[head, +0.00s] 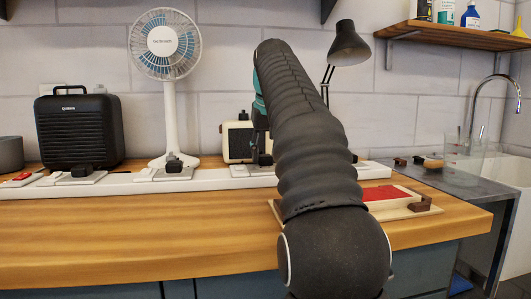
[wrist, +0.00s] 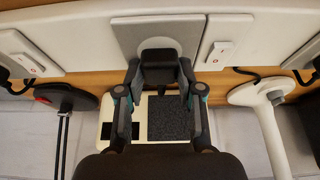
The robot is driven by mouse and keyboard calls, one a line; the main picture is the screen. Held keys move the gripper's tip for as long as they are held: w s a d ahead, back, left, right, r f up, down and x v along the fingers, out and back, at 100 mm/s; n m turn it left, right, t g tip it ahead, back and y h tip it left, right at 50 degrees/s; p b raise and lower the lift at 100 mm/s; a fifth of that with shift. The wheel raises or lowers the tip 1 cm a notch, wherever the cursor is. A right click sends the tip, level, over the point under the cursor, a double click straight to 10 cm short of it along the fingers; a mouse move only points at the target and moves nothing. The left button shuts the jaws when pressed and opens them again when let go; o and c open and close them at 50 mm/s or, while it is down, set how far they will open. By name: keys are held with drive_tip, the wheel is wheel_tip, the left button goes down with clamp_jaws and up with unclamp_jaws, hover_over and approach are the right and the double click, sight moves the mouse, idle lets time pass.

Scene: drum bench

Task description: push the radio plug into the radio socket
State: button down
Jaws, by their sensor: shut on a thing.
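The radio (head: 237,141) is a cream box with a dark front, standing behind the white socket rail, partly hidden by my arm. It also shows in the wrist view (wrist: 140,129), below the gripper. My gripper (wrist: 160,72) is shut on the black radio plug (wrist: 158,57), with one finger on each side. The plug is over the grey plate of the radio socket (wrist: 128,34); the socket holes are hidden. I cannot tell how far in the plug is. In the head view, my gripper (head: 262,145) is mostly behind my arm.
The white rail (head: 120,186) runs along the wooden bench. A black appliance (head: 78,130), a white fan (head: 168,90) and a lamp (head: 348,45) stand behind it. Rocker switches (wrist: 222,54) flank the socket plate. A red-filled tray (head: 390,194) lies right of my arm.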

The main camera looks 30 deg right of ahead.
drive_tip(key=shift+f, duration=0.35)
idle(0.5)
drive_tip(key=c, duration=0.7)
unclamp_jaws()
drive_tip(key=shift+o, duration=0.2)
drive_tip(key=shift+r, duration=0.1)
drive_tip(key=shift+v, duration=3.05)
drive_tip(key=shift+s+a+r, duration=0.1)
drive_tip(key=shift+s+r, duration=0.15)
drive_tip(key=shift+r, duration=0.2)
drive_tip(key=shift+f+b, duration=0.35)
drive_tip(key=shift+b, duration=0.1)
clamp_jaws()
